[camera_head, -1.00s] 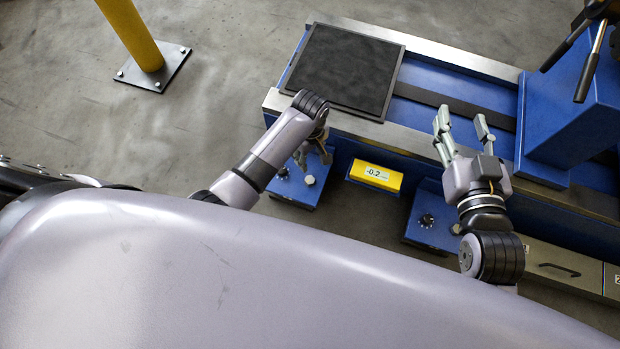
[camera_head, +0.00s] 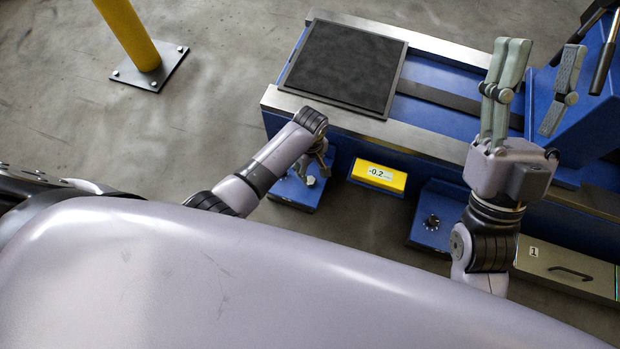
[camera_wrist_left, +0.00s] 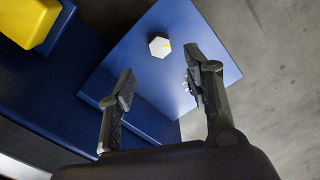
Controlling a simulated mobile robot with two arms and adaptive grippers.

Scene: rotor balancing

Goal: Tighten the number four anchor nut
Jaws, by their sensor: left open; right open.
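No number is readable on this foot. A second blue foot (camera_head: 425,238) bears another nut (camera_head: 432,222). My right gripper (camera_head: 530,92) is open and empty, raised over the machine bed.
A yellow display (camera_head: 378,177) reading -0.2 sits between the feet. A black mat (camera_head: 345,65) lies on the blue machine base. A blue block with dark handles (camera_head: 590,110) stands right of my right gripper. A drawer marked 1 (camera_head: 565,268) is lower right.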

